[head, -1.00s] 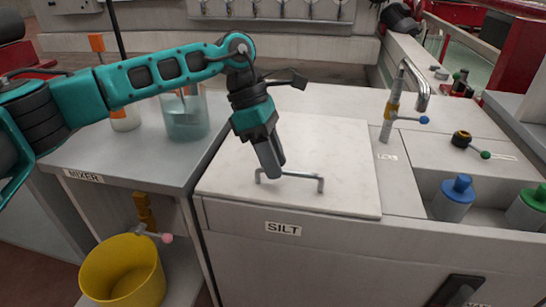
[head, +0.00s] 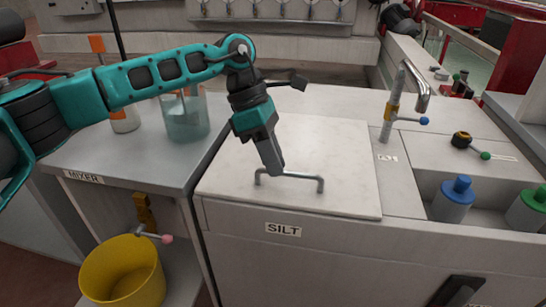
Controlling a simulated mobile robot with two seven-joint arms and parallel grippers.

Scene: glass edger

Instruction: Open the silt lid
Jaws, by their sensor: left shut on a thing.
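The silt lid (head: 330,150) is a flat, pale square panel lying closed on top of the cabinet marked SILT. A grey bar handle (head: 305,177) stands up near its front edge. My left gripper (head: 274,170) points down at the handle from above and is shut on the bar, left of its middle. The fingers hide that part of the handle. My right gripper is out of view.
A tap (head: 393,105) stands right of the lid. Blue-topped (head: 455,197) and green-topped bottles sit further right. On the left are the mixer table (head: 150,165), a beaker (head: 186,115) and a yellow bucket (head: 122,275).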

